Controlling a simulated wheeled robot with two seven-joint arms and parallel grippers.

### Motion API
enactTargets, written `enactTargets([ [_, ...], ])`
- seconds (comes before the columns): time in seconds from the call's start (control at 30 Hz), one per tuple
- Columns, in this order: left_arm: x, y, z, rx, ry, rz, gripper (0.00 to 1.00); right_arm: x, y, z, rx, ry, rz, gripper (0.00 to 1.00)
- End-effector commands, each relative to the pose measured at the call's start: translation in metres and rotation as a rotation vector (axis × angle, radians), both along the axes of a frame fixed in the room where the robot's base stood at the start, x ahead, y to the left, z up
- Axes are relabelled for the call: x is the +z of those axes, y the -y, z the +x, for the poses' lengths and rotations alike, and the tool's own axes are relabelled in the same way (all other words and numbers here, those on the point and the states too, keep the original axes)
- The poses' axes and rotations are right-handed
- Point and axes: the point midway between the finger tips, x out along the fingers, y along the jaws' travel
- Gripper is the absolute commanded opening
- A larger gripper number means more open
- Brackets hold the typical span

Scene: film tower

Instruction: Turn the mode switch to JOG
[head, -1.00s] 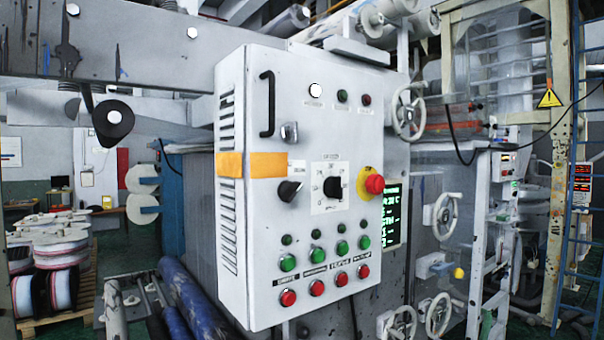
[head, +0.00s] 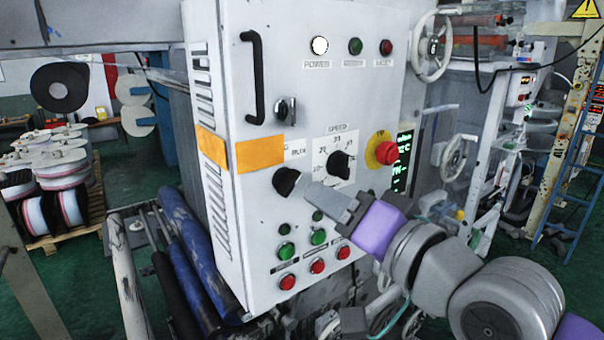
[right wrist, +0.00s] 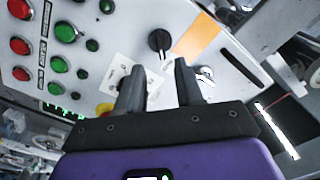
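The mode switch, a black rotary knob (head: 287,181), sits on the white control panel (head: 310,100) just below the orange tape, left of the speed dial. Its label is partly hidden and too small to read. In the right wrist view the knob (right wrist: 158,41) shows beyond the fingertips, roughly in line with the gap between them. My right gripper (head: 312,191) reaches in from the lower right, with its fingertips close to the knob's right side. Its two fingers (right wrist: 160,70) are apart with nothing between them. Touch with the knob cannot be made out. My left gripper is out of view.
The speed dial (head: 340,163) and the red emergency button (head: 384,151) are close to my right gripper. Green buttons (head: 318,237) and red buttons (head: 316,266) lie below the knob. A black handle (head: 252,78) sticks out at the upper left of the panel.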

Motion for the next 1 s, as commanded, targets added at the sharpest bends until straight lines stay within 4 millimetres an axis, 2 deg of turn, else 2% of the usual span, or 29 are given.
enactTargets([
  [0.2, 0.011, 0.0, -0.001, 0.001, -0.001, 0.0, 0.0, -0.001, -0.022, 0.03, 0.001, -0.004, -0.004, 0.36],
  [0.4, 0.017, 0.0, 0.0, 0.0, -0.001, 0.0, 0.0, -0.001, -0.035, 0.049, 0.0, -0.002, -0.002, 0.36],
  [0.77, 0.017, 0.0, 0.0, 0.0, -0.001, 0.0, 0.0, -0.002, -0.039, 0.054, -0.001, -0.001, -0.002, 0.36],
  [1.0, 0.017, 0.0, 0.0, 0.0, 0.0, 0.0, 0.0, -0.002, -0.039, 0.054, -0.001, -0.001, -0.002, 0.0],
])
